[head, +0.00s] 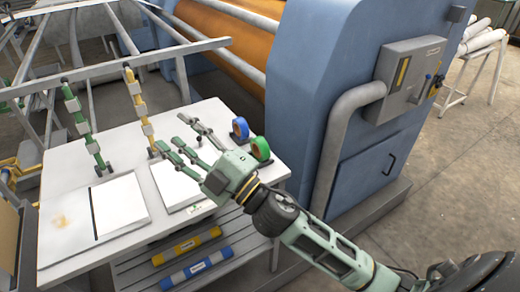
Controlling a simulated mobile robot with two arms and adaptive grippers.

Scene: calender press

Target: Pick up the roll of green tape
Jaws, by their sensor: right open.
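The roll of green tape (260,149) stands on edge near the right edge of the white table, with an orange-brown core. A roll of blue tape (240,128) stands just behind it. My right gripper (184,137) reaches in from the lower right, above the table and left of the green roll. Its fingers are spread, empty, and point left, away from the roll. The gripper's body is close beside the green roll; I cannot tell if they touch. My left gripper is not in view.
The white table (70,180) holds two pale sheets or boards. Green and yellow jointed tools (138,105) stand at its back. A blue press (310,70) with an orange roller rises behind and right. Yellow and blue rolls (187,245) lie on the shelf below.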

